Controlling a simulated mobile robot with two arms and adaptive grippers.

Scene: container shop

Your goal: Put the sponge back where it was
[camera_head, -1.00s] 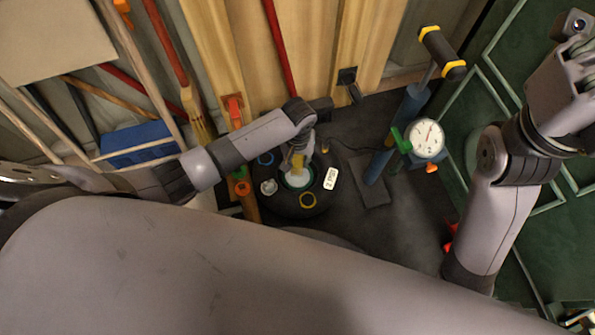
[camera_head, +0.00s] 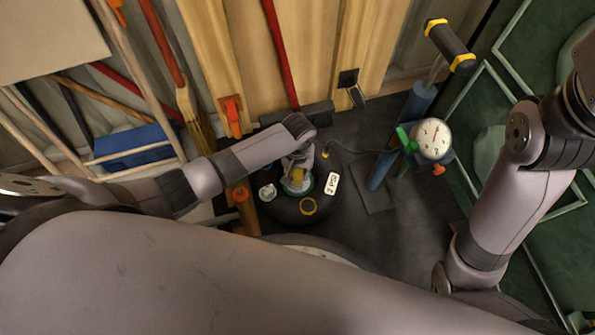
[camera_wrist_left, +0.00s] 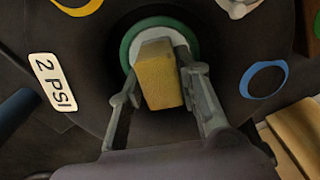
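The sponge (camera_wrist_left: 160,78) is a yellow block between the fingers of my left gripper (camera_wrist_left: 163,85) in the left wrist view. The fingers are shut on its two sides. In the head view my left gripper (camera_head: 298,165) points down over a round black object (camera_head: 282,212), and the sponge (camera_head: 296,174) shows small at its tip. Behind the sponge is a pale round hollow with a green ring (camera_wrist_left: 124,48) in the middle of the black object. Whether the sponge touches the hollow cannot be told. My right gripper is outside the head view.
The black object carries a "2 PSI" label (camera_head: 332,184) and a yellow ring (camera_head: 308,206). Long-handled tools and a blue item (camera_head: 133,146) are at the left. Dark floor (camera_head: 405,225) lies open around the pump base.

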